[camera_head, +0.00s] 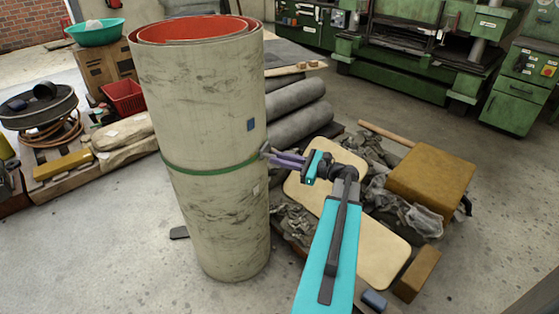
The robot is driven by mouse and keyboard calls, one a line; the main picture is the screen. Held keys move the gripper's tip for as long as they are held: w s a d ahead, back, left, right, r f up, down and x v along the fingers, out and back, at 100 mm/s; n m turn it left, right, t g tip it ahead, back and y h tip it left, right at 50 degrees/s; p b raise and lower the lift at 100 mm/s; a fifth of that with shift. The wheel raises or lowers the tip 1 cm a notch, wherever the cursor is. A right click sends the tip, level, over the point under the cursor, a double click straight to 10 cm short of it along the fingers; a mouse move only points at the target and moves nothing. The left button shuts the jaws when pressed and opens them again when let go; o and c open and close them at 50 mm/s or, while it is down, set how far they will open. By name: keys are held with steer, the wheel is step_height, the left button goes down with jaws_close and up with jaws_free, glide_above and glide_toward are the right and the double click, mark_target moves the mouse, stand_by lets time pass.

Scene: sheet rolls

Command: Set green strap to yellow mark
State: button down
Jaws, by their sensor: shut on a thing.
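A tall, pale sheet roll (205,110) with dark smudges and a red inside stands upright on the floor. The green strap (215,171) runs around it near mid-height and rises at its right end. My gripper (268,153) reaches in from the right to the roll's right edge. It is shut at the strap's right end, on what seems to be the strap; the jaws hide the exact hold. A blue mark (250,124) is on the roll above the strap, and a small pale mark (256,190) is below it. I cannot make out a clearly yellow mark.
Grey rolls (300,122) lie behind the sheet roll. A beige board (375,245), crumpled cloths and a brown block (432,178) lie under and beside my arm. A red crate (124,98) stands at left. The floor at front left is clear.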

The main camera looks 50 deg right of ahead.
steer(key=c, duration=2)
jaws_free()
steer(key=v, duration=1.4)
steer(key=shift+w, duration=0.1)
